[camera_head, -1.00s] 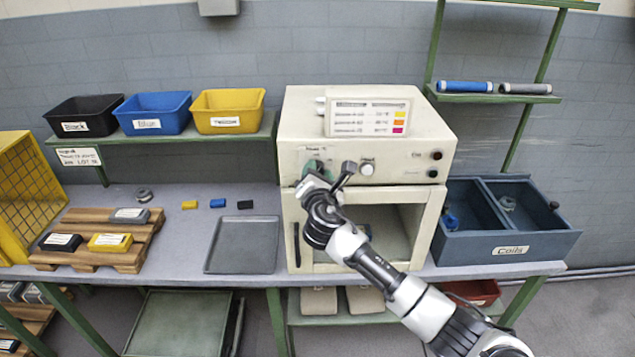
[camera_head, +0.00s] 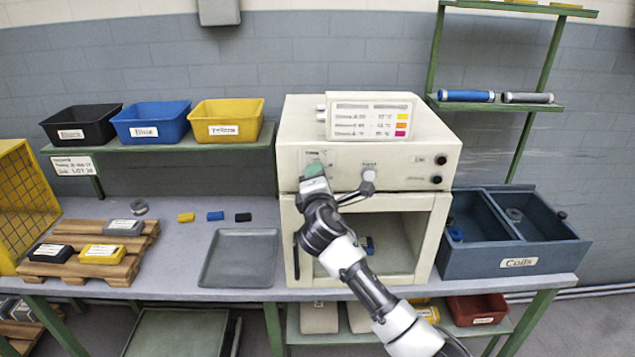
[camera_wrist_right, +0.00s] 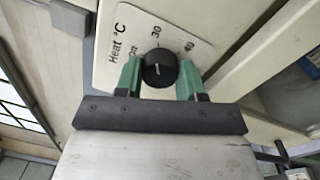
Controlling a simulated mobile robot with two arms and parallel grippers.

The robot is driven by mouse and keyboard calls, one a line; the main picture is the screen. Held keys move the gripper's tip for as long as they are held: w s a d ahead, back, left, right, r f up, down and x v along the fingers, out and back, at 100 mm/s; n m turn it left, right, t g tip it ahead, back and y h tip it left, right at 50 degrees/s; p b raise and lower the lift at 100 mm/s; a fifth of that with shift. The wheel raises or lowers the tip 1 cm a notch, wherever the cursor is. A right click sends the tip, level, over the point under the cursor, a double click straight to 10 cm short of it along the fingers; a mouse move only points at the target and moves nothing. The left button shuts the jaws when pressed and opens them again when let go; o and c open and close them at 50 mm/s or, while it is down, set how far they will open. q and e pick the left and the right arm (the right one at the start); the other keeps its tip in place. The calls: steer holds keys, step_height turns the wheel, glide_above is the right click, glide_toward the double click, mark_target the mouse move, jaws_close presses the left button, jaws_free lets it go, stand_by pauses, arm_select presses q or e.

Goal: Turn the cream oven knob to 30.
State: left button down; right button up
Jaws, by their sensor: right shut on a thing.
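The cream oven (camera_head: 292,130) stands on the bench in the head view, with its controls on the upper front panel. My right gripper (camera_head: 315,176) is at the left part of that panel and hides the knob there. In the right wrist view the black knob (camera_wrist_right: 159,69) sits on a white dial plate (camera_wrist_right: 120,60) marked "Heat °C". The green fingers of my right gripper (camera_wrist_right: 159,78) are shut on it from both sides. A short pale mark shows on the knob's face; its exact bearing is hard to read. The "30" is printed above the knob. My left gripper is not in view.
A second, pale knob (camera_head: 368,175) is right of my gripper, close to its grey parts. A white chart box (camera_head: 368,105) stands on the oven. A grey tray (camera_head: 240,258) lies left; a blue divided bin (camera_head: 520,262) stands right.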

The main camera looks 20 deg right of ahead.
stand_by(0.3)
steer(key=o, duration=0.9)
steer(key=b+v, duration=0.2)
steer(key=v, duration=0.8)
steer(key=shift+s+a, duration=0.15)
steer(key=shift+s, duration=0.2)
steer(key=shift+f, duration=0.15)
